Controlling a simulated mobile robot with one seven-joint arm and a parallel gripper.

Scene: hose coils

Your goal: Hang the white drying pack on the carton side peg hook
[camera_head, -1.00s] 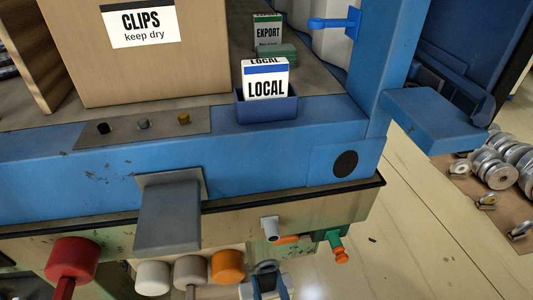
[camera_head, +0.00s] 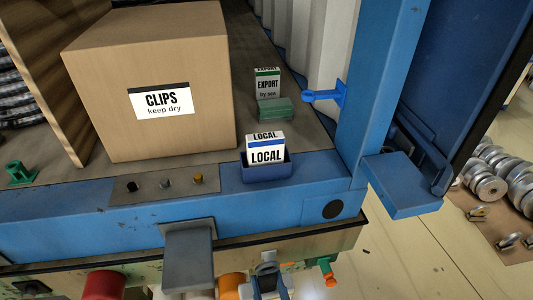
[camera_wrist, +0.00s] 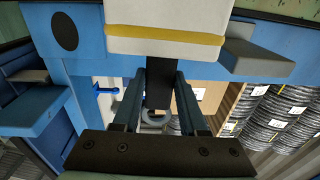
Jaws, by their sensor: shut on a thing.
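The white drying pack (camera_wrist: 165,40), with a yellow band, fills the top middle of the wrist view. A dark strap (camera_wrist: 158,90) runs from it between the two fingers of my gripper (camera_wrist: 158,105), which is shut on it. A pale ring shows beyond the fingers. In the head view my gripper (camera_head: 268,282) is at the bottom edge, in front of the blue sill. The cardboard carton (camera_head: 150,65) marked CLIPS stands on the deck. A blue peg hook (camera_head: 324,96) sticks out left from the blue post; it also shows in the wrist view (camera_wrist: 106,89).
A blue LOCAL bin (camera_head: 268,173) stands on the sill and a green EXPORT holder (camera_head: 275,110) behind it. A green hook-like piece (camera_head: 20,173) lies left of the carton. A grey block (camera_head: 189,250) and a blue step (camera_head: 402,187) jut out in front.

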